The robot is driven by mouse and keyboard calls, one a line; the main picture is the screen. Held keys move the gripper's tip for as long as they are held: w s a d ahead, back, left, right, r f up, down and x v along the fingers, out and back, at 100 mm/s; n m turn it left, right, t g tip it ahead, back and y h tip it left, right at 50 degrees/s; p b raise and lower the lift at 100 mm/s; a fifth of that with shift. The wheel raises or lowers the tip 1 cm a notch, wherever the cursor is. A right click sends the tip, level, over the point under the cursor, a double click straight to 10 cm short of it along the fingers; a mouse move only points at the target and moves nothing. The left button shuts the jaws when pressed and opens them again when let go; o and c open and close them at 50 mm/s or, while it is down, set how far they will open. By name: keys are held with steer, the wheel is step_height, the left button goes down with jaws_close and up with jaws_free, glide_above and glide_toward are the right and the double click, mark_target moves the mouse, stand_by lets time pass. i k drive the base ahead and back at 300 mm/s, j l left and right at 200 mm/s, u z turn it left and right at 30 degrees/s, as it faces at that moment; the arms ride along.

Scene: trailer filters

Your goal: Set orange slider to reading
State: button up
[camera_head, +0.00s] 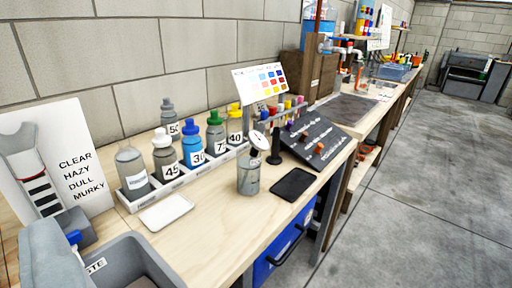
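A dark sloped panel (330,133) stands on the wooden bench right of centre. Small coloured slider knobs sit on it with white markings beside them. An orange-red knob (318,147) is low on the panel; another orange-brown knob (304,136) is just up and left of it. I cannot tell for sure which is the orange slider, and the scale marks are too small to read. My gripper is not in view.
A black flat pad (293,185) lies in front of the panel, beside a black upright post (275,148). Numbered bottles stand in a white rack (185,178) to the left. A grey bin (98,265) is at lower left. The floor (430,200) right of the bench is clear.

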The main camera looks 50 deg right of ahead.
mark_target(319, 146)
steer(key=z, duration=1.6)
